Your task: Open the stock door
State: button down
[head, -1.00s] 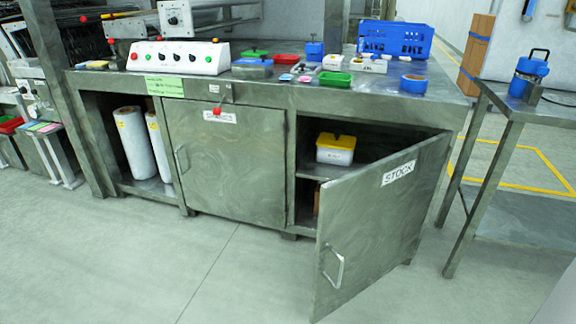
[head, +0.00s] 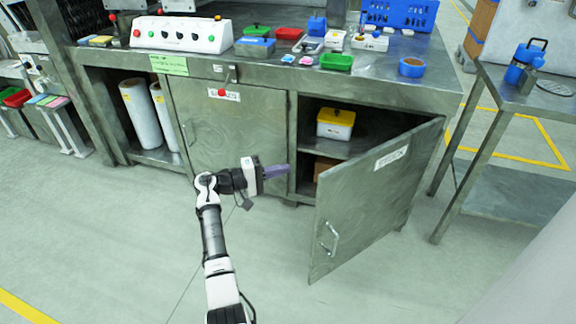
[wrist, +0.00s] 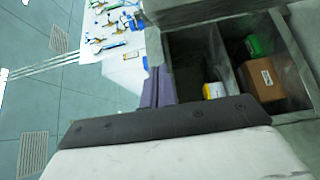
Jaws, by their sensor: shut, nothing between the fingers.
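The stock door (head: 376,205) is the grey metal door on the right of the workbench cabinet. It stands swung well open towards the front right, with its white label near the top and a bar handle (head: 330,238) near its free edge. My gripper (head: 284,171) is shut and empty, to the left of the open door and in front of the cabinet's middle post. It is apart from the handle. In the wrist view its purple fingers (wrist: 158,88) show together. The open compartment shows a yellow-lidded white box (head: 335,124) on the shelf and a brown box (head: 323,168) below.
A second cabinet door (head: 228,135) to the left is closed. White rolls (head: 138,115) stand in the bay at far left. A steel side table (head: 535,105) with a blue container (head: 524,62) stands at right. The floor before the cabinet is clear.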

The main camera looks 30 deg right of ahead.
jog(key=s+d+p, duration=0.3)
jog(key=s+d, duration=0.2)
jog(key=d, duration=0.3)
jog(key=shift+s+d, duration=0.15)
jog(key=shift+s, duration=0.25)
